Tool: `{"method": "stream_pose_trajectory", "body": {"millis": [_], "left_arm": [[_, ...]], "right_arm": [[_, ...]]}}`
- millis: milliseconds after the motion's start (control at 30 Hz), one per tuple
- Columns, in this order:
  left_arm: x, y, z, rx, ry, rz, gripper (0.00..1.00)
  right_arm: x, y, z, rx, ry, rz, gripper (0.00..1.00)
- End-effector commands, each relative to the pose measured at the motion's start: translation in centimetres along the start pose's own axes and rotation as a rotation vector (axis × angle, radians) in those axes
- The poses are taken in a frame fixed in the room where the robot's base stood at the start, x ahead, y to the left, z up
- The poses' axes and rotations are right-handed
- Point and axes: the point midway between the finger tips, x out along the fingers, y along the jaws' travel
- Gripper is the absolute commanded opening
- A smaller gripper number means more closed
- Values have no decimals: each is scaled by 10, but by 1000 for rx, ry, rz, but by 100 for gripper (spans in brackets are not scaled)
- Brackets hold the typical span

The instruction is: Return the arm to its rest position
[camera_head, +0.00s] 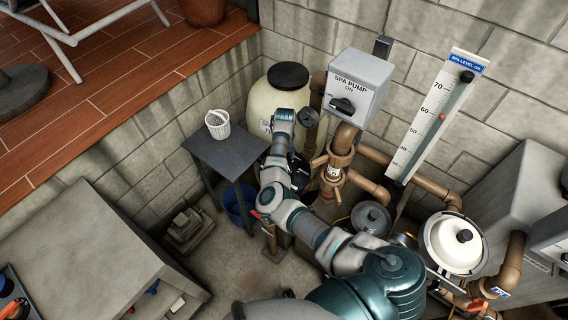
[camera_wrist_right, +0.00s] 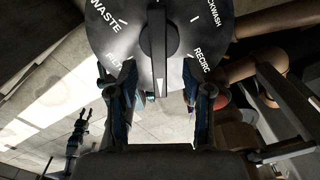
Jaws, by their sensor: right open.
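My right arm reaches in from the bottom right of the head view and ends near the small dark table. My right gripper (camera_wrist_right: 160,100) is open in the right wrist view, with a dark blue finger on each side and nothing seen held between them. In the head view the gripper is mostly hidden behind my wrist. A round grey dial (camera_wrist_right: 120,38) with a black pointer handle (camera_wrist_right: 158,45) fills the top of the wrist view. It reads WASTE, RECIRC and partly BACKWASH. I cannot tell whether the fingers touch the dial. My left gripper is not seen in the head view.
A dark table (camera_head: 232,150) holds a white basket (camera_head: 218,125). A cream tank (camera_head: 258,103), the spa pump switch box (camera_head: 365,78), brown pipes (camera_head: 375,158) and a level gauge (camera_head: 437,110) stand close around the arm. A concrete block (camera_head: 85,245) is at left. Some floor (camera_head: 225,270) is clear.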

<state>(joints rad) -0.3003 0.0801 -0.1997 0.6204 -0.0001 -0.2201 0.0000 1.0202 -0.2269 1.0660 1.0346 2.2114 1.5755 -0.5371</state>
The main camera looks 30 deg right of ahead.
Motion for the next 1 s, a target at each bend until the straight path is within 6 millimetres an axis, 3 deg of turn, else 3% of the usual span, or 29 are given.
{"method": "stream_pose_trajectory", "body": {"millis": [33, 200, 633, 767, 1000], "left_arm": [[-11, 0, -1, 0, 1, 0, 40], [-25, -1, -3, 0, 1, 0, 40], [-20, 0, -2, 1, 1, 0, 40], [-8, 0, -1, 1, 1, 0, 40], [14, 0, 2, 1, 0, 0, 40]], "right_arm": [[-14, 0, 0, -1, -1, 0, 50], [-36, 0, 0, 0, -1, 0, 50], [-32, 0, 0, -58, -1, -1, 50], [-27, 0, 0, -251, 0, -2, 50], [-20, 0, 1, -735, -1, -1, 50]]}}
